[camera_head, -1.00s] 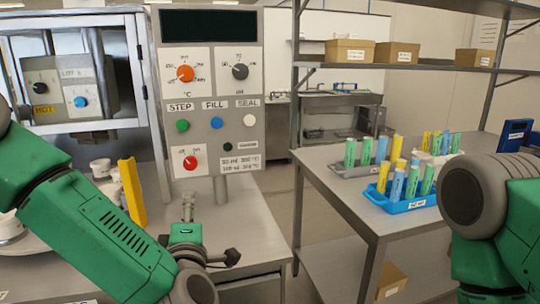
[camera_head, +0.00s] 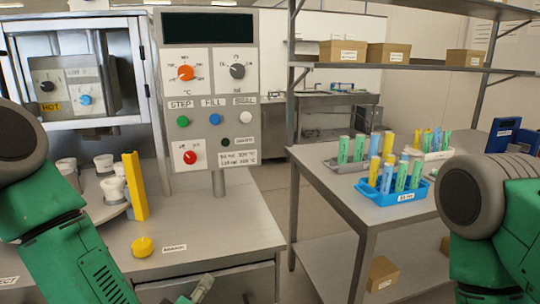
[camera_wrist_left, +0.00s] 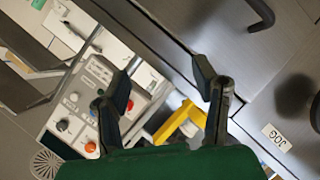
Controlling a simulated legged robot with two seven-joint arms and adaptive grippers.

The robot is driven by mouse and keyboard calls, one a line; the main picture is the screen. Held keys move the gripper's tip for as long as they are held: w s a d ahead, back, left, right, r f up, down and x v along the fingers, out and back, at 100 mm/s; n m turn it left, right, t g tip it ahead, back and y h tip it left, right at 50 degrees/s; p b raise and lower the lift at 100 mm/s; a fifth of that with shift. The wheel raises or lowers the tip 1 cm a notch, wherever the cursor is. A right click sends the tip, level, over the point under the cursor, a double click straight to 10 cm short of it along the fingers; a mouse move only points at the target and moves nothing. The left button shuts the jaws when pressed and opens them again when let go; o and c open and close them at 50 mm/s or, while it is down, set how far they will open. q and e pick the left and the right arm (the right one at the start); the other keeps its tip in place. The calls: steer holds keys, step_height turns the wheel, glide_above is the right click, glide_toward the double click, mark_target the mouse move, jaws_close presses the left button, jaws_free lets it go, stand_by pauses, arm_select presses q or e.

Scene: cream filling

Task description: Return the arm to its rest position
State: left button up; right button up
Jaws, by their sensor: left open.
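My left arm (camera_head: 70,255) comes in at the lower left of the head view. My left gripper (camera_head: 203,290) shows only in part at the bottom edge, in front of the bench. In the left wrist view the two dark fingers of the left gripper (camera_wrist_left: 163,76) stand wide apart with nothing between them. My right arm (camera_head: 490,215) fills the right edge of the head view; its gripper is out of frame.
The control panel (camera_head: 212,85) stands behind the bench (camera_head: 225,225). A yellow post (camera_head: 135,187), a yellow round knob (camera_head: 142,246) and white cups (camera_head: 113,189) are at left. A blue tube rack (camera_head: 400,200) stands on the right table.

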arm_select(q)
steer(key=s+a+f+m+g, duration=0.4)
steer(key=s+f, duration=0.4)
steer(key=s, duration=0.2)
steer(key=s+a+f+m+g, duration=0.4)
steer(key=s+f+g, duration=0.2)
steer(key=s+f, duration=0.3)
steer(key=shift+s+a+f+m, duration=0.25)
steer(key=shift+s+m, duration=0.15)
steer(key=shift+s, duration=0.75)
steer(key=s+a+g, duration=0.1)
steer(key=s, duration=0.1)
steer(key=s+a+m+g, duration=0.1)
steer(key=s+a, duration=0.1)
steer(key=s, duration=0.1)
steer(key=s+a+f+m+g, duration=0.1)
steer(key=s, duration=0.2)
steer(key=shift+s+a+f+y, duration=0.1)
steer(key=shift+a+y, duration=0.25)
steer(key=shift+y, duration=0.05)
steer(key=shift+c, duration=0.4)
